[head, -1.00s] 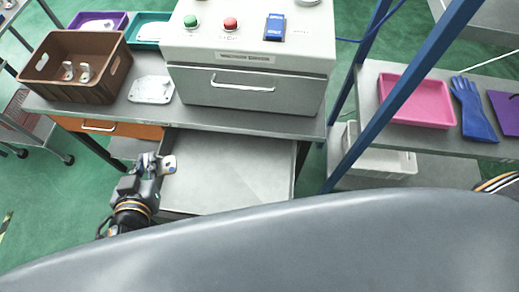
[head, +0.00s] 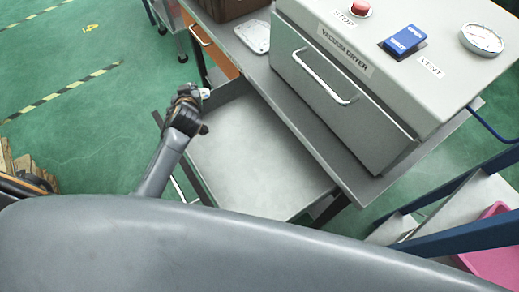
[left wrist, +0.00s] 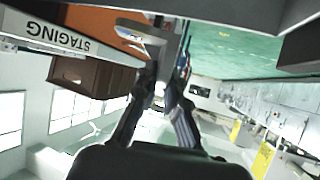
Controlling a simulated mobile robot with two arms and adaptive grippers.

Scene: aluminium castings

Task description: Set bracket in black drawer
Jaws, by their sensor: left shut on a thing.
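My left gripper (head: 190,97) is shut on a small pale metal bracket (head: 206,93), mostly hidden by the fingers. In the left wrist view the two fingers (left wrist: 167,75) stand close together, with a pale piece, apparently the bracket (left wrist: 140,33), at their tips. An open drawer (head: 255,155) with a bare grey floor sticks out from under the bench. Its dark side wall shows at the left. The gripper is at the drawer's upper left corner in the head view; I cannot tell its height over the rim. My right gripper is not in view.
The vacuum dryer (head: 345,85) stands on the bench above the drawer. A pale metal plate (head: 254,36) and a brown crate (head: 225,8) are on the bench. A blue post (head: 460,238) is at the right.

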